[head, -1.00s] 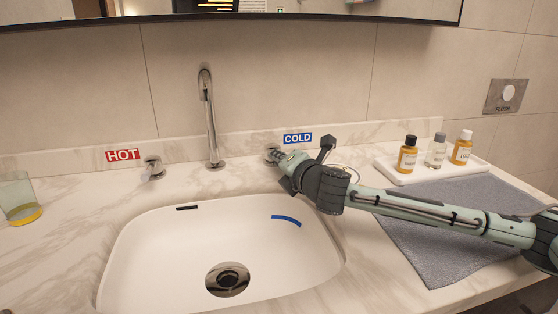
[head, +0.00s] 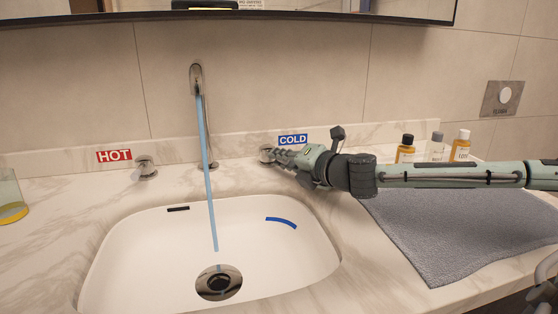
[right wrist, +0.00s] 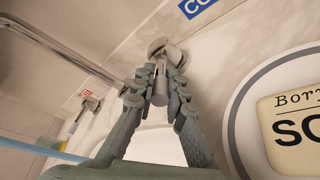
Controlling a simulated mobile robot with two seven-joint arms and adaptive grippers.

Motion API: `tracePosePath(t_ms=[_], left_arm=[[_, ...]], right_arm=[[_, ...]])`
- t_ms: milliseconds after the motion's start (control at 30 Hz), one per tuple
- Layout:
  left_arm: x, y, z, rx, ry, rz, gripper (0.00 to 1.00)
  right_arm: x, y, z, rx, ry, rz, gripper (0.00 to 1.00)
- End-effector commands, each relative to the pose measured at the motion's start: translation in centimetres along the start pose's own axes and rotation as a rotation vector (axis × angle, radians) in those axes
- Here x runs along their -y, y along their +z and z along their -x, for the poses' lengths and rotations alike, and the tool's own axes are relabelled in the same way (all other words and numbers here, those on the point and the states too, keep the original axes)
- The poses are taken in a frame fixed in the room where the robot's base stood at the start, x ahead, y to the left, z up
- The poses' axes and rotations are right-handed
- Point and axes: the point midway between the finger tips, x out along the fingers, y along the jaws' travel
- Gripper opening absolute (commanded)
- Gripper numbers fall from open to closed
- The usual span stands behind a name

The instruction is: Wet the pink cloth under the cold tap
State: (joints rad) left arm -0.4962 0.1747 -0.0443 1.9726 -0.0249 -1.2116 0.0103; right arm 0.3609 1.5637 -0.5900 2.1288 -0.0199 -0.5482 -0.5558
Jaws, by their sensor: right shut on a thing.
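My right gripper (head: 274,156) reaches in from the right to the cold tap handle (head: 264,153), below the blue COLD label (head: 293,140). In the right wrist view, my right gripper (right wrist: 160,75) is shut with its fingers on both sides of the metal cold tap handle (right wrist: 160,92). A blue stream of water (head: 208,170) runs from the tall spout (head: 196,75) into the white sink (head: 130,255), near the drain (head: 218,283). The pink cloth is not in any view.
The hot tap handle (head: 146,168) sits left of the spout by the red HOT label (head: 114,155). A glass (head: 10,195) stands at the far left. A grey mat (head: 450,230) and small bottles (head: 405,150) lie right of the sink, partly behind my right arm.

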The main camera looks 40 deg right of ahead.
Motion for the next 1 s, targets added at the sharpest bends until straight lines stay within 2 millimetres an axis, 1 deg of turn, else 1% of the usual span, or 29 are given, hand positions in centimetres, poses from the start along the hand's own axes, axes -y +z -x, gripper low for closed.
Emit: tracePosePath(t_ms=[33,67,200,233,533,667,767,867,1000], left_arm=[[0.0,0.0,0.0,0.000,0.000,0.000,0.57],[0.0,0.0,0.0,0.000,0.000,0.000,0.57],[0.0,0.0,0.0,-0.001,0.000,0.000,0.57],[0.0,0.0,0.0,-0.001,0.000,0.000,0.57],[0.0,0.1,-0.1,0.003,0.000,-0.001,0.57],[0.0,0.1,-0.1,0.003,0.000,0.000,0.57],[0.0,0.1,-0.1,0.002,0.000,0.000,0.57],[0.0,0.1,-0.1,0.001,0.000,0.000,0.57],[0.0,0.1,-0.1,0.001,0.000,0.000,0.57]], right_arm=[[0.2,0.1,0.0,0.004,-0.005,0.000,0.00],[0.2,0.1,0.0,0.004,-0.005,0.000,0.13],[0.1,0.1,0.0,0.003,-0.003,0.000,0.31],[0.1,0.1,0.0,0.002,-0.003,0.000,0.33],[0.0,0.0,0.1,0.001,-0.001,0.002,0.33],[0.0,0.1,0.8,0.002,-0.002,0.006,0.33],[0.1,0.1,2.1,0.001,-0.004,0.009,0.33],[0.0,0.1,3.8,0.002,-0.003,0.013,0.33],[-0.1,0.2,6.7,0.003,-0.001,0.009,0.33]])
